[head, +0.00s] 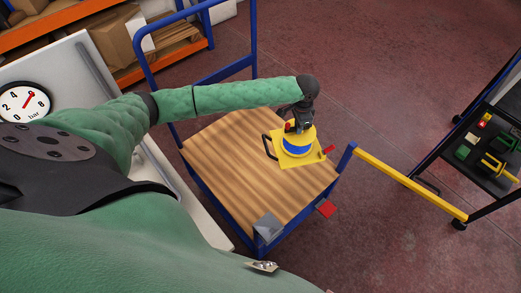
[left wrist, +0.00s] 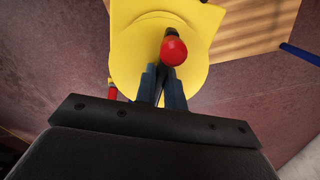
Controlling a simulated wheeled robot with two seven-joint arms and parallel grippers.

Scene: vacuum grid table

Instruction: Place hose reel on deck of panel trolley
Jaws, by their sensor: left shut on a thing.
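The hose reel (head: 298,148) is yellow with a blue band and a red knob. In the head view it is over the right part of the wooden deck (head: 225,160) of the blue-framed panel trolley. I cannot tell whether its base touches the deck. My left gripper (head: 299,122) is above the reel and shut on its top. In the left wrist view the yellow reel (left wrist: 150,45) fills the top middle, with the red knob in front of the left gripper's fingers (left wrist: 163,85). The fingertips are partly hidden. My right gripper is not in view.
A grey bracket-like piece (head: 268,226) sits at the deck's near corner. A yellow bar (head: 410,184) runs from a blue post at the trolley's right. A dark shelf cart (head: 490,150) stands at the right. A pressure gauge (head: 24,102) is at the left. The rest of the deck is clear.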

